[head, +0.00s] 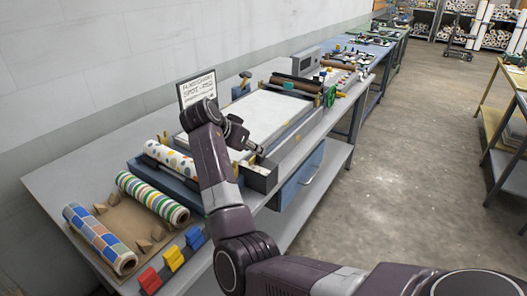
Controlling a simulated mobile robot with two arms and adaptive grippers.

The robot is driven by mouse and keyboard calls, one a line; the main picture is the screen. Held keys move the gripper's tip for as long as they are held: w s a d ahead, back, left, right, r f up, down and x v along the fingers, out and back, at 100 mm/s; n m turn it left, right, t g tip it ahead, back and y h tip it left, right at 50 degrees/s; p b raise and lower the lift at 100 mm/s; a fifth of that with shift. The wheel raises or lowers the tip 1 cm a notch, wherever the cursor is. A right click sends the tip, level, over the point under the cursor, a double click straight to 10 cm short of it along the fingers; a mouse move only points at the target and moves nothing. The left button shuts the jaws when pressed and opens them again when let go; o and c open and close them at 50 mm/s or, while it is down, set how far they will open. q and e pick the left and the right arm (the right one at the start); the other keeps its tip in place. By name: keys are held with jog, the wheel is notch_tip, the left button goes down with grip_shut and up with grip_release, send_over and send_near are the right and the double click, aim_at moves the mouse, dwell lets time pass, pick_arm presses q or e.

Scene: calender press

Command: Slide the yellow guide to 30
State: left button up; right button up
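A yellow block-shaped piece (173,258), which may be the guide, sits on the table's front edge at the lower left. It is between a red piece (150,280) and a blue piece (195,237) of similar shape. I cannot read any scale or number 30. My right arm comes in from the lower right, and its gripper (259,151) is over the near end of the calender press (265,115), well away from the yellow piece. It is too small to tell whether it is open or shut. My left gripper is not in view.
Patterned rolls lie at the left: a blue-checked roll (100,238), a striped roll (152,198) and a dotted roll (168,157). Small brown wedges (143,245) lie between them. A sign (197,88) stands behind the press.

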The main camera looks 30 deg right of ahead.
aim_at(258, 158)
jog(key=p+x, duration=0.1)
jog(key=x, duration=0.4)
jog(key=shift+d+f, duration=0.15)
jog(key=shift+d, duration=0.1)
jog(key=shift+w+d+f, duration=0.2)
jog(key=shift+d+f, duration=0.15)
jog(key=shift+f, duration=0.1)
jog(key=c, duration=0.8)
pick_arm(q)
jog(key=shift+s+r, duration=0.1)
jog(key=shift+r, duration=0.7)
pick_arm(e)
grip_shut()
